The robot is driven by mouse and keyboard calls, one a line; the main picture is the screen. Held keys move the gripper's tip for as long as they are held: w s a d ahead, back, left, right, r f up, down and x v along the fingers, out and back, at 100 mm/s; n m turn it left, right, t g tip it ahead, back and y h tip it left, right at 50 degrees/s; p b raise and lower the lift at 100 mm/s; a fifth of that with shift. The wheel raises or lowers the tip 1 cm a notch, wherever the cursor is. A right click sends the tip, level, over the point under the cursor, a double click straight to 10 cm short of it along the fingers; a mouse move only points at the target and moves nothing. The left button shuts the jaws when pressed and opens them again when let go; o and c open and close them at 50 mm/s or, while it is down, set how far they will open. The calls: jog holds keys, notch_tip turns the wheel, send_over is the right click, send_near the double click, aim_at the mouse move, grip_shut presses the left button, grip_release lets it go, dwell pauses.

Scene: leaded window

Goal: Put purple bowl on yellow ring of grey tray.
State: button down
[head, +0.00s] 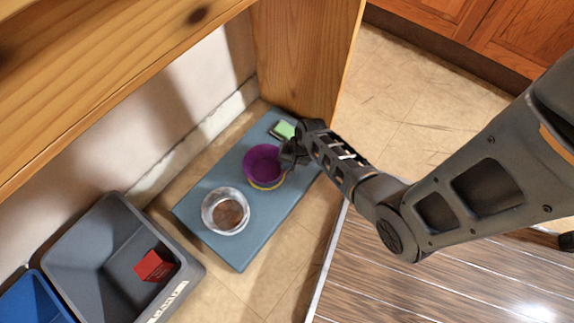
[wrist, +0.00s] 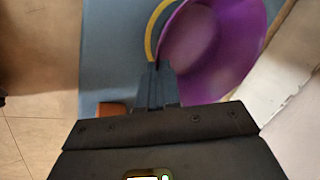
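The purple bowl (head: 263,160) is at the middle of the grey tray (head: 240,258), over the yellow ring (head: 270,187). The ring shows only along the bowl's near edge. In the wrist view, the bowl (wrist: 222,50) covers part of the ring (wrist: 150,35), whose arc shows to its left. My gripper (head: 292,153) is at the bowl's right side. In the wrist view, its fingers (wrist: 157,72) are close together at the bowl's rim and appear shut on it. Whether the bowl touches the ring or hangs just above it cannot be told.
A clear round container with brown contents (head: 228,213) stands nearer on the tray. A green block (head: 284,130) lies at its far end. A grey bin (head: 82,255) with a red block (head: 152,266) and a blue bin (head: 35,302) stand left. A wooden post (head: 300,60) rises behind.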

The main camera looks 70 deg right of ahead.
jog(key=shift+f, duration=0.35)
jog(key=shift+f, duration=0.15)
jog(key=c, duration=1.4)
grip_release()
jog(key=shift+o, duration=0.2)
jog(key=a+p+v, duration=0.1)
jog(key=p+v, duration=0.6)
jog(key=v, duration=0.5)
jog(key=s+a+r+n+t+h, duration=0.35)
jog(key=s+a+r+n, duration=0.35)
jog(key=a+r, duration=0.25)
jog(key=s+a+r+n+t+y, duration=0.1)
jog(key=s+a+r+n+t, duration=0.1)
jog(key=r, duration=0.8)
jog(key=s+a+r+n+t, duration=0.2)
jog(key=a+r+n+t, duration=0.1)
jog(key=r, duration=0.7)
jog(key=s+a+r+n+t+y, duration=0.1)
jog(key=a+r+n+t, duration=0.2)
jog(key=r, duration=0.7)
jog(key=shift+s+a+y+b, duration=0.3)
jog(key=shift+s+a+y, duration=0.1)
jog(key=shift+a, duration=0.7)
